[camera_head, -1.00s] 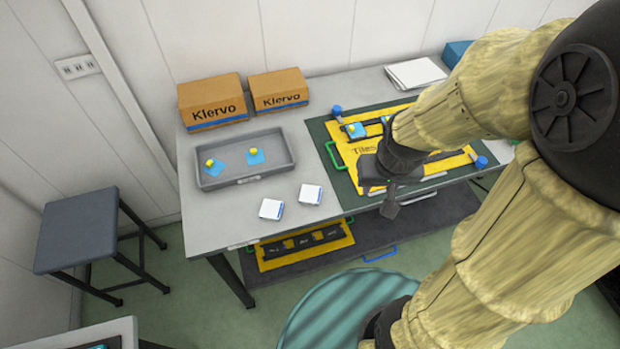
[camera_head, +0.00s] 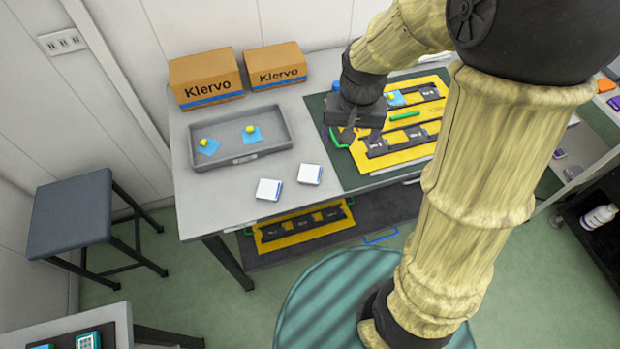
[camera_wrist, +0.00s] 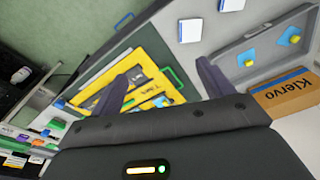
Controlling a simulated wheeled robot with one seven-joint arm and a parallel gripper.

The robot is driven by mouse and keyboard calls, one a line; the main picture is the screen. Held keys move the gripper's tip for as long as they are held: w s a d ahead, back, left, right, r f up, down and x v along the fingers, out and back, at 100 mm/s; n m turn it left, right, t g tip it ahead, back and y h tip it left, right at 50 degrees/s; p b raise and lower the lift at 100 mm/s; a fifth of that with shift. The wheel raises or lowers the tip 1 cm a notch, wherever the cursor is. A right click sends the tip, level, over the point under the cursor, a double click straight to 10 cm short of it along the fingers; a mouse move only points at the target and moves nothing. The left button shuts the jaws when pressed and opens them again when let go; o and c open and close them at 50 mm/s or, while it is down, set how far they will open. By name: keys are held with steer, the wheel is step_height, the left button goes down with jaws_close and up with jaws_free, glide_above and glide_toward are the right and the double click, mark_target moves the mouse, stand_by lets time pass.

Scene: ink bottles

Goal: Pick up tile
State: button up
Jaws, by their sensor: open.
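Two light-blue tiles with yellow knobs, one left (camera_head: 209,148) and one right (camera_head: 252,136), lie in the grey tray (camera_head: 243,156). Both also show in the wrist view, one nearer (camera_wrist: 247,58) and one farther (camera_wrist: 291,38). Another blue tile (camera_head: 396,99) sits on the yellow board (camera_head: 364,160), partly hidden by my arm. My gripper (camera_head: 357,137) is open and empty above the board's left part, to the right of the tray. In the wrist view my gripper's fingers (camera_wrist: 165,82) stand wide apart.
Two white square blocks, left (camera_head: 269,189) and right (camera_head: 310,174), lie on the table in front of the tray. Two Klervo boxes, left (camera_head: 207,79) and right (camera_head: 275,67), stand behind it. A stool (camera_head: 70,206) stands left. Bare table lies between tray and board.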

steer(key=m+g+b, duration=0.1)
steer(key=b, duration=0.2)
glide_above(310, 171)
step_height(310, 171, down, 4)
steer(key=f, duration=0.1)
steer(key=shift+d+r, duration=0.15)
steer(key=shift+r, duration=0.2)
step_height(310, 171, down, 12)
steer(key=shift+w+p, duration=0.1)
steer(key=shift+p, duration=0.5)
steer(key=shift+f, duration=0.1)
steer(key=f, duration=0.3)
steer(key=f+p, duration=0.1)
steer(key=shift+s+f, duration=0.15)
steer(key=shift+s, duration=0.1)
steer(key=shift+a+f, duration=0.2)
steer(key=shift+f, duration=0.3)
steer(key=shift+w, duration=0.1)
